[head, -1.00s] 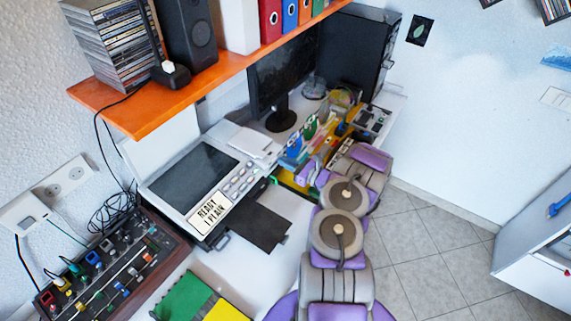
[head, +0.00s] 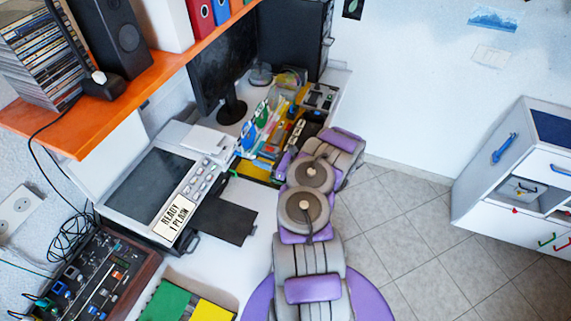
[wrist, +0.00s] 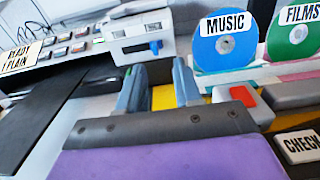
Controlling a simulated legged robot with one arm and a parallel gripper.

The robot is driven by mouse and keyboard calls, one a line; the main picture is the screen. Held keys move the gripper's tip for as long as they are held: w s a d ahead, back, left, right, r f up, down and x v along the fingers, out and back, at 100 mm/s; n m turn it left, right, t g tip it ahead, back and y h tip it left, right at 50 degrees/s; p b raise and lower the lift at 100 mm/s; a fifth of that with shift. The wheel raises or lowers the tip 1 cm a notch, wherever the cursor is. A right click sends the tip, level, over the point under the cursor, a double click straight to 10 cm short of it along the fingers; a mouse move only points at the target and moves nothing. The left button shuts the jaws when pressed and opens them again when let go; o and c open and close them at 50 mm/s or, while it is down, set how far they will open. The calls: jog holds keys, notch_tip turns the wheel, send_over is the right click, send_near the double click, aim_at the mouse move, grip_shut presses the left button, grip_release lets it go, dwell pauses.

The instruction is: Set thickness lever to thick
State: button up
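The printer (head: 152,187) stands on the white desk at the left in the head view, with a label reading "READY 1 PLAIN" (head: 174,222). In the wrist view, a small white unit (wrist: 127,30) beside the row of buttons carries a blue lever (wrist: 155,47). I take this for the thickness lever; its setting cannot be read. My gripper (wrist: 160,76) is open and empty, with its two blue-grey fingers just below and in front of the lever, apparently not touching it. In the head view my arm hides most of the gripper.
Discs labelled MUSIC (wrist: 223,45) and FILMS (wrist: 293,38) stand right of my gripper. A red button (wrist: 244,96) and a CHECK label (wrist: 301,146) lie nearby. A dark paper tray (head: 222,220) juts from the printer.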

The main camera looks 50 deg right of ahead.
jog(key=p+v, duration=0.1)
jog(key=v, duration=0.9)
jog(key=shift+s+d+p, duration=0.15)
jog(key=shift+d+p, duration=0.05)
jog(key=shift+p, duration=0.1)
